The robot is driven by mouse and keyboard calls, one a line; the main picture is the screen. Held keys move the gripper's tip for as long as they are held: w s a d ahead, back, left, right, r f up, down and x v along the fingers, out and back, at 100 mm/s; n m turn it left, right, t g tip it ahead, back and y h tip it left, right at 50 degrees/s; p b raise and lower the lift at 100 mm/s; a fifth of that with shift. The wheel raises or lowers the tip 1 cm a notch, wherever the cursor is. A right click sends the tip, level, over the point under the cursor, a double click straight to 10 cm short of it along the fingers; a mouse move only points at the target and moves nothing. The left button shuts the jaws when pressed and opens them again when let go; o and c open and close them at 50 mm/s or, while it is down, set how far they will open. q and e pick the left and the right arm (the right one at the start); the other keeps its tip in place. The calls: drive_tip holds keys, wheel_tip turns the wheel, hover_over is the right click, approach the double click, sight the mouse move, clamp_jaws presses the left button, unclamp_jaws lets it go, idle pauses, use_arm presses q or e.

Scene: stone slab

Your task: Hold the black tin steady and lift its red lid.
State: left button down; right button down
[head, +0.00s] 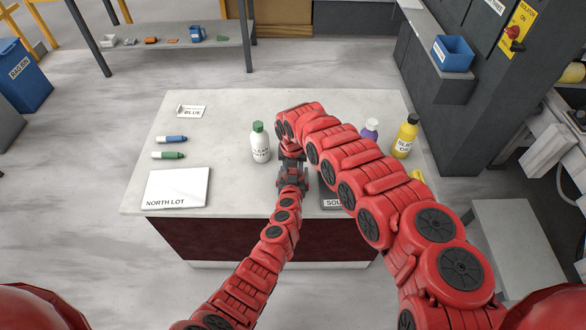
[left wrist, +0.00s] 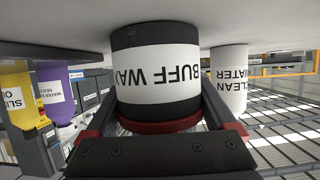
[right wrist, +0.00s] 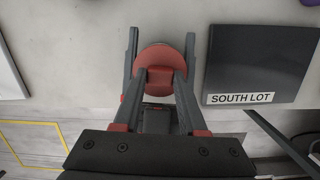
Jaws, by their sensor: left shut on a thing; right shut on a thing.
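The black tin (left wrist: 160,40) has a white label reading BUFF WAX. It stands on the slab and appears upside down in the left wrist view. Its red lid (left wrist: 160,126) sits on the tin there with no clear gap; from above it is a red disc in the right wrist view (right wrist: 158,53). My left gripper (head: 291,177) is shut around the sides of the tin. My right gripper (head: 290,150) is above it, shut on the raised middle of the lid (right wrist: 160,76). In the head view my arms hide the tin.
A dark SOUTH LOT panel (right wrist: 262,62) lies right of the tin. A clean water bottle (head: 260,145) stands left; purple (head: 370,130) and yellow (head: 405,138) bottles stand right. A white NORTH LOT panel (head: 178,187) and two markers lie on the slab's left part.

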sight(293, 170)
use_arm(q)
drive_tip(key=shift+f, duration=0.1)
use_arm(e)
drive_tip(key=shift+r, duration=0.25)
use_arm(q)
drive_tip(key=shift+s+a+f, duration=0.1)
drive_tip(key=shift+s+f, duration=0.15)
drive_tip(key=shift+f, duration=0.05)
use_arm(e)
drive_tip(key=shift+w+a+r, duration=0.1)
drive_tip(key=shift+w+r, duration=0.05)
drive_tip(key=shift+r, duration=0.85)
use_arm(q)
drive_tip(key=shift+r, duration=0.15)
use_arm(e)
drive_tip(key=shift+r, duration=0.25)
use_arm(q)
drive_tip(key=shift+w+r, duration=0.1)
use_arm(e)
drive_tip(key=shift+s, duration=0.2)
drive_tip(key=c, duration=1.1)
unclamp_jaws()
use_arm(q)
drive_tip(key=shift+w, duration=0.1)
